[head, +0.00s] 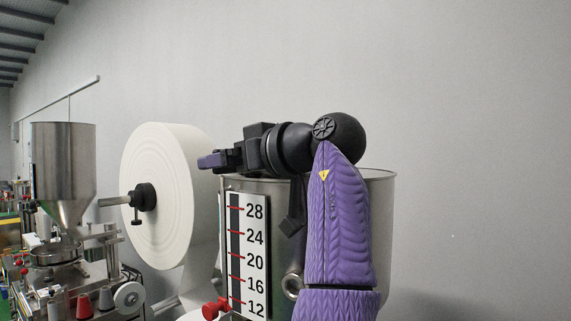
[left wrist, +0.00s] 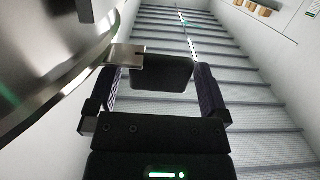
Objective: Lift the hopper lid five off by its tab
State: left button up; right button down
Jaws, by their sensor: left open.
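The steel hopper (head: 383,225) stands in the middle of the head view behind my purple arm. Its lid is hard to make out there, as the rim is nearly edge-on. My left gripper (head: 208,160) reaches left across the hopper's top rim. In the left wrist view, curved shiny metal of the hopper or lid (left wrist: 45,55) fills the upper left. A metal tab (left wrist: 124,56) with a dark end plate (left wrist: 163,74) sticks out from it. The plate lies between the fingers of my open left gripper (left wrist: 155,88), with a gap on the right side. My right gripper is not in view.
A large white film roll (head: 165,195) stands left of the hopper, close to the gripper. A numbered level scale (head: 248,255) is on the hopper's front. Another hopper machine (head: 63,165) stands farther left. The space above and to the right is clear.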

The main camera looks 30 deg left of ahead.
pick_arm(q)
jog(key=shift+w+a+f, duration=0.1)
jog(key=shift+a+f, duration=0.1)
jog(key=shift+a, duration=1.05)
jog(key=shift+c, duration=0.7)
grip_shut()
